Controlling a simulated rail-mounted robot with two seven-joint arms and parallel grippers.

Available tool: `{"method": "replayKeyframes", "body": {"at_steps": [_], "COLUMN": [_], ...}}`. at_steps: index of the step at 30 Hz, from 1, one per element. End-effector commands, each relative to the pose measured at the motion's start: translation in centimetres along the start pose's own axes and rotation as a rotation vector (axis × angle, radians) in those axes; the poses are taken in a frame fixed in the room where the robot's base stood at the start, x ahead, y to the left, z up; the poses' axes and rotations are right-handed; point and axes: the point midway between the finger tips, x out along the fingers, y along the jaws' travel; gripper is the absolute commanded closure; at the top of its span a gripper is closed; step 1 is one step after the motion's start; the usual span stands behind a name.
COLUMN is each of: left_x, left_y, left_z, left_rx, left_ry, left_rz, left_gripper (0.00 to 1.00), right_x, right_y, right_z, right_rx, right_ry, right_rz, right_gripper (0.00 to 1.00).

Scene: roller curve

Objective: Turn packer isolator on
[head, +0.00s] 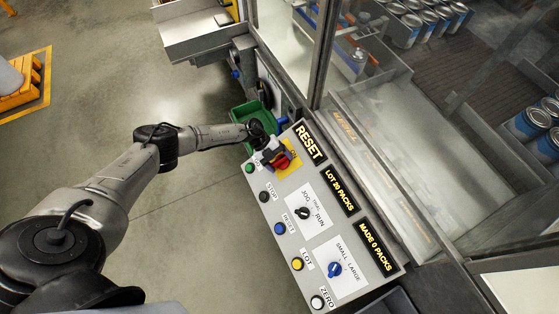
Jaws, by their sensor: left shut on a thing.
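The packer isolator is a red rotary handle (282,161) on a yellow plate (292,152) at the far end of the grey control panel in the head view. My left gripper (272,154) is at the handle, shut on it. The gripper's fingers cover part of the handle, and I cannot tell its exact angle. The display beside it (310,142) reads RESET. My right gripper is not in view.
The panel carries a green button (250,168), a blue button (280,228), a JOG/RUN selector (303,213) and a blue SMALL/LARGE knob (335,269). A green bin (240,116) sits behind the gripper. Glass guarding (400,110) stands to the right; open floor lies left.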

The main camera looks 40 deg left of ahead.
Motion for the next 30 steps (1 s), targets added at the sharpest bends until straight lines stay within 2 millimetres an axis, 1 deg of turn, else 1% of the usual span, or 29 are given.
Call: {"method": "replayKeyframes", "body": {"at_steps": [12, 13, 20, 26, 30], "left_x": [0.04, 0.04, 0.04, 0.02, -0.69], "left_y": [0.07, 0.06, 0.05, 0.04, 0.02], "left_z": [-0.02, -0.02, -0.03, -0.02, 0.01], "left_rx": [0.011, 0.011, 0.009, 0.008, 0.008], "left_ry": [0.0, 0.0, 0.001, 0.001, 0.0], "left_rz": [0.007, 0.007, 0.006, 0.006, 0.005], "left_gripper": [0.47, 0.22, 0.0, 0.0, 0.0], "right_x": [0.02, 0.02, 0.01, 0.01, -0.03], "right_y": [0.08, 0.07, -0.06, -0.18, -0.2], "right_z": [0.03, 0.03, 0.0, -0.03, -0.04], "right_rx": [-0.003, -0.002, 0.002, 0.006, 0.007], "right_ry": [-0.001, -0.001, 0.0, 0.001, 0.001], "right_rz": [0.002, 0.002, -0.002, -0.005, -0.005], "right_gripper": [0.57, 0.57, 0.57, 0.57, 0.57]}}
